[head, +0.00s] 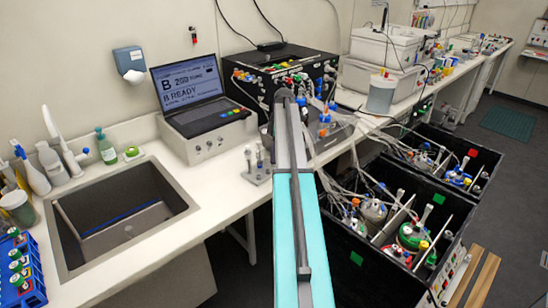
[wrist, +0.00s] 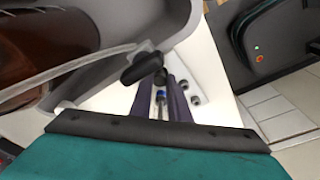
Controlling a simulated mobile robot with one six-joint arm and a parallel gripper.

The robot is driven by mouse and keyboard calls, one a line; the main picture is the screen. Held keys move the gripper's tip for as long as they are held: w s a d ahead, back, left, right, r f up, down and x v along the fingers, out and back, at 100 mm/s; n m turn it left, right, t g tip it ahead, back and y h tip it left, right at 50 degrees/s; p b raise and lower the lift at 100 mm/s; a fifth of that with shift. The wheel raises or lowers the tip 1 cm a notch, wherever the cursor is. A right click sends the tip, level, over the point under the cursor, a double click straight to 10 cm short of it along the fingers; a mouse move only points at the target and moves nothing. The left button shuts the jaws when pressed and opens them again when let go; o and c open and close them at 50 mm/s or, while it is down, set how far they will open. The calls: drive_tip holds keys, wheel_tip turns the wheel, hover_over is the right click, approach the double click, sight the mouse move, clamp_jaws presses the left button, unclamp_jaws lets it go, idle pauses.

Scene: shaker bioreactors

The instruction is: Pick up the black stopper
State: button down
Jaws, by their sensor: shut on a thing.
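My gripper (wrist: 164,84) shows in the wrist view as two dark purple fingers reaching away from the camera. They are shut on the black stopper (wrist: 140,68), a small dark piece with a rounded end at the fingertips. Part of the stopper is hidden by the fingers. A pale clear tube (wrist: 85,75) passes close to the stopper on the left; I cannot tell whether they touch. In the head view my arm reaches forward over the bench, and its far end hides the gripper and stopper.
A black device (head: 283,62) with tubes and coloured fittings stands beyond my arm. A laptop-like unit (head: 205,115) and a sink (head: 120,215) are to the left. A small grey rack (head: 258,178) stands beside the arm. Black bins (head: 375,265) with tubed vessels are to the right.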

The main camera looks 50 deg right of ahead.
drive_tip(key=shift+r, duration=0.1)
drive_tip(key=shift+d+r+b, duration=0.1)
drive_tip(key=shift+r+b, duration=0.7)
drive_tip(key=shift+r, duration=0.6)
drive_tip(key=shift+s+r, duration=0.25)
drive_tip(key=s+d+r+b, duration=0.1)
drive_tip(key=s+d+b, duration=0.2)
drive_tip(key=s, duration=1.2)
drive_tip(key=shift+s+r+b, duration=0.15)
drive_tip(key=shift+r+b, duration=0.15)
drive_tip(key=shift+b, duration=0.45)
drive_tip(key=shift+a, duration=0.1)
